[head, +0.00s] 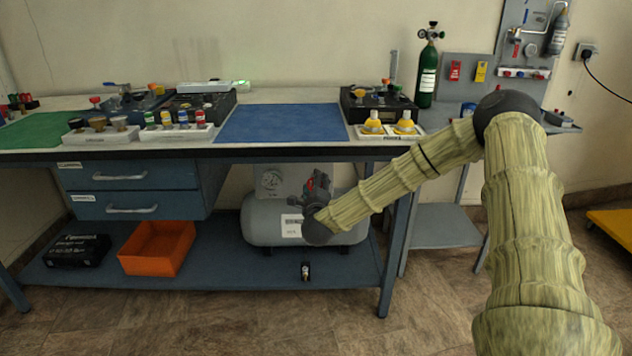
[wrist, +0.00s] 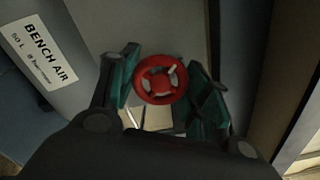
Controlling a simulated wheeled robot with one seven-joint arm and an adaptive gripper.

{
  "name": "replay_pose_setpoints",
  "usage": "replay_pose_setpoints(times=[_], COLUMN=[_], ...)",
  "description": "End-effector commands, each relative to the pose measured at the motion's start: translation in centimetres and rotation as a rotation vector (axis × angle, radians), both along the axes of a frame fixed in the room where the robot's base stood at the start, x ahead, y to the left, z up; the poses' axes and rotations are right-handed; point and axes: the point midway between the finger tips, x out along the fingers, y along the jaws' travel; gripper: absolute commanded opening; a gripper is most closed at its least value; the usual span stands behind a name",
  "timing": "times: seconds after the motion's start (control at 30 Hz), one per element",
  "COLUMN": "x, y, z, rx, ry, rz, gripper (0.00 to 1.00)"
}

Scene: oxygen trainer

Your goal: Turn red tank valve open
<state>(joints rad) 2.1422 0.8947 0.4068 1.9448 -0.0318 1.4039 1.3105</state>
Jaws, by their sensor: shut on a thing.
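The red tank valve (wrist: 160,80) is a round spoked handwheel in the middle of the wrist view, with a pale mark on its upper right. My gripper (wrist: 163,88) is shut on it, with a teal-padded finger on the left and right of the wheel. In the head view my gripper (head: 317,186) is below the bench top, over the grey air tank (head: 262,218) on the lower shelf. Only a bit of red shows there; my wrist and fingers hide most of the valve.
A "BENCH AIR" label (wrist: 41,47) is on the grey surface left of the valve. The bench top (head: 290,150) is above my gripper, and a bench leg (head: 392,255) stands to its right. An orange bin (head: 157,249) is on the lower shelf.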

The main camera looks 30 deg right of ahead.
Motion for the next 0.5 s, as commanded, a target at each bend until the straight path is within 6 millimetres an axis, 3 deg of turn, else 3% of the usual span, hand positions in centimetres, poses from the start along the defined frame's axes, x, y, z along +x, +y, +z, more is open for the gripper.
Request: replay_pose_setpoints(times=[0.5], x=[0.0], y=[0.08], z=[0.24], rx=[-0.419], ry=[0.257], rz=[0.001], gripper=[0.24])
